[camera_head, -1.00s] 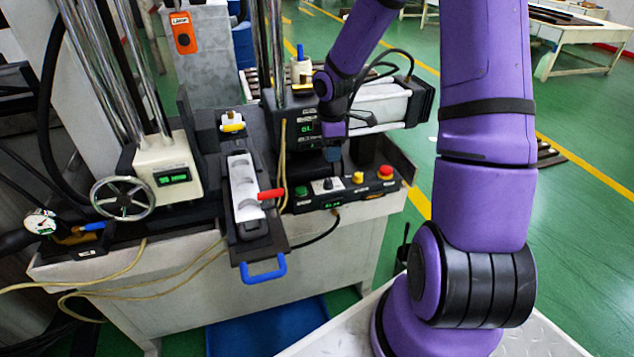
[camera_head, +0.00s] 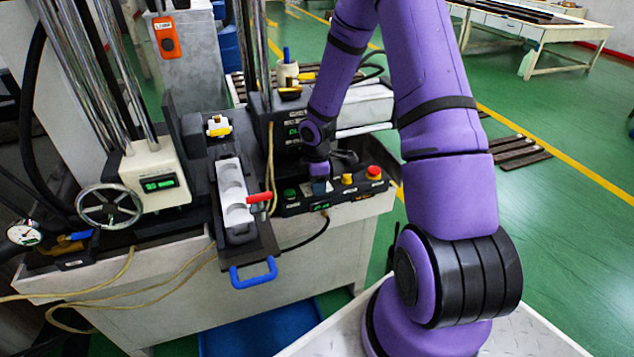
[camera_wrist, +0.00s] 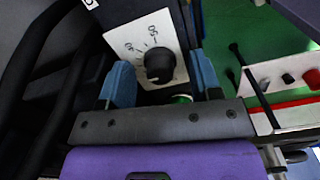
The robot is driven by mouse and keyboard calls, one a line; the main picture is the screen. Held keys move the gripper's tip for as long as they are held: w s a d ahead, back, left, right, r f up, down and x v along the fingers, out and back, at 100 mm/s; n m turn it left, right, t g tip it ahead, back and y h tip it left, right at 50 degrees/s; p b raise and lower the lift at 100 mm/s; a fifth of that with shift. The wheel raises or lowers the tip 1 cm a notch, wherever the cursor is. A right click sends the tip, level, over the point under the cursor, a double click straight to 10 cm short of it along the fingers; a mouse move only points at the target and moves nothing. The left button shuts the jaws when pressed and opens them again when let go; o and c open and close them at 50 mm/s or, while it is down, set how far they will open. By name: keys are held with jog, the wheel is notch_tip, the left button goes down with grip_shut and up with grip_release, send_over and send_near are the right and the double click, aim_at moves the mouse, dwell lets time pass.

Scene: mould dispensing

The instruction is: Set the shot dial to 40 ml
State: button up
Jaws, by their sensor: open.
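The shot dial is a black round knob (camera_wrist: 160,66) on a white plate (camera_wrist: 124,40) with tick marks and small numbers in the wrist view. The numbers and the knob's pointer are too blurred to read. My gripper (camera_wrist: 161,74) is open, with one blue finger on each side of the knob. Gaps show between fingers and knob in the picture; I cannot tell their depth relative to it. In the head view, my gripper (camera_head: 319,184) is at the dark control panel (camera_head: 336,198) and hides the dial area.
On the panel, a yellow knob (camera_head: 347,179) and a red button (camera_head: 374,172) stand just right of my gripper. A red handle (camera_head: 259,197) is to its left, beside the white mould (camera_head: 232,190). Tall metal rods and a handwheel (camera_head: 109,206) stand farther left.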

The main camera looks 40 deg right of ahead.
jog(key=c, duration=0.9)
jog(key=shift+c, duration=0.2)
jog(key=m, duration=0.4)
jog(key=shift+m, duration=0.3)
jog(key=m, duration=0.5)
jog(key=o, duration=0.9)
